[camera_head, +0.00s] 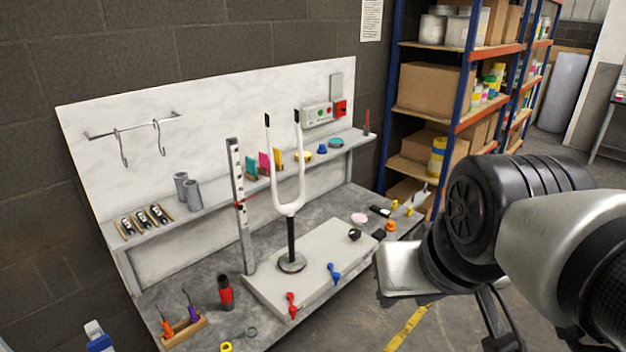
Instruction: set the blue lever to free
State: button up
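The blue lever (334,273) is on the front side of a flat grey base box (310,268) on the bench. Its handle leans up and to the left; I cannot read any marking beside it. A red lever (292,305) sits on the same side, further left. A white fork (287,190) stands upright on a dark post (291,240) on the box. My arm (520,230) fills the right side, with its end to the right of the box and apart from both levers. I cannot make out the gripper's fingers clearly.
A bench (200,278) carries a red-black tool (225,292), a small tool holder (184,330) and an upright perforated bar (240,205). A shelf (215,196) with small items runs behind. Blue-orange racking (462,120) stands back right. Floor shows in front of the bench.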

aim_at(335, 276)
jog(key=i+l+u, duration=0.1)
jog(key=i+l, duration=0.3)
jog(key=i+l+u, duration=0.1)
jog(key=i+l, duration=0.25)
jog(key=l, duration=0.15)
jog(key=i+l, duration=0.4)
jog(key=i+l+u, duration=0.15)
jog(key=i+l, duration=0.2)
jog(key=l, duration=0.25)
